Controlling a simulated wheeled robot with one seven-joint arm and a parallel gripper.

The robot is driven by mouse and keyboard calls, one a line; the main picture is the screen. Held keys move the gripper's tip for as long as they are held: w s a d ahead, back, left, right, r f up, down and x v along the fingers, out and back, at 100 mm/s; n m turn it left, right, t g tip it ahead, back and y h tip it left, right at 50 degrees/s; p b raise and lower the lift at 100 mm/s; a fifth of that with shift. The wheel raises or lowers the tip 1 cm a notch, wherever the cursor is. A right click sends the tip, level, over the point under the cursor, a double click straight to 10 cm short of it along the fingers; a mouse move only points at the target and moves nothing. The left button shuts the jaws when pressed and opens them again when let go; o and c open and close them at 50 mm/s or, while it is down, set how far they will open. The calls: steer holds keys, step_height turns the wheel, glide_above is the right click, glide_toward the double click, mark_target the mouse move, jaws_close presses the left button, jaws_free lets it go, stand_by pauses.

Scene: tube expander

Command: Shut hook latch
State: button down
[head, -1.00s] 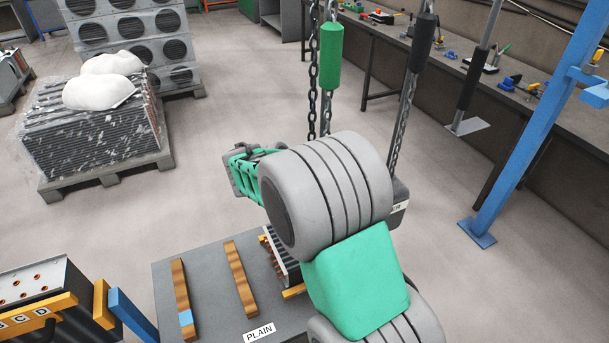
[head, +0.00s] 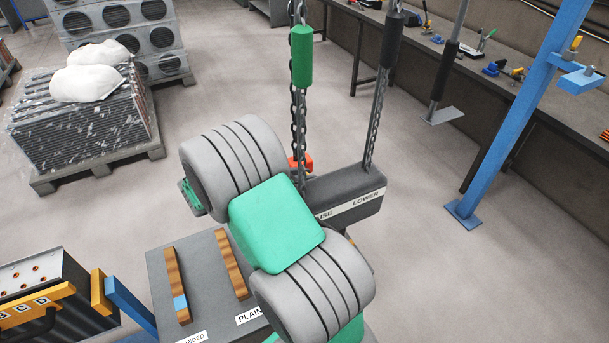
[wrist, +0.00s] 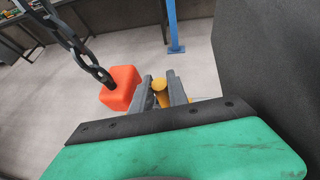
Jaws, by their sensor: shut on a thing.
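A red-orange hook block (wrist: 121,88) hangs on a dark chain (wrist: 85,55) in the wrist view. In the head view the red block (head: 303,163) shows partly, behind my arm. My gripper (wrist: 161,92) is just right of the block, its two grey fingers shut on a yellow knob-like piece (wrist: 160,84). I cannot tell whether this piece is the latch itself, nor how the latch stands. The hook below the block is not clearly visible. In the head view my arm hides the fingertips.
A dark box marked RAISE and LOWER (head: 345,197) hangs close right of my arm. Chains with a green grip (head: 302,58) and a black grip (head: 391,40) hang above. A grey table (head: 205,262) with wooden strips stands below. A blue post (head: 515,115) stands right.

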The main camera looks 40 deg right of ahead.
steer(key=c, duration=1.3)
jaws_free()
steer(key=b+v, duration=0.1)
steer(key=v, duration=0.7)
steer(key=shift+f, duration=0.1)
steer(key=s+a+r+m+t+y, duration=0.1)
steer(key=a+m+y, duration=0.3)
steer(key=a, duration=0.4)
steer(key=s+a+r+m+t+y, duration=0.2)
steer(key=s+a+m+y, duration=0.2)
steer(key=a+m, duration=0.3)
steer(key=s+a+r+m+t+y, duration=0.2)
steer(key=s+a+m+y, duration=0.1)
steer(key=a+m, duration=0.3)
steer(key=a+y, duration=0.1)
steer(key=a, duration=0.1)
steer(key=shift+a+r, duration=0.3)
steer(key=shift+r, duration=0.05)
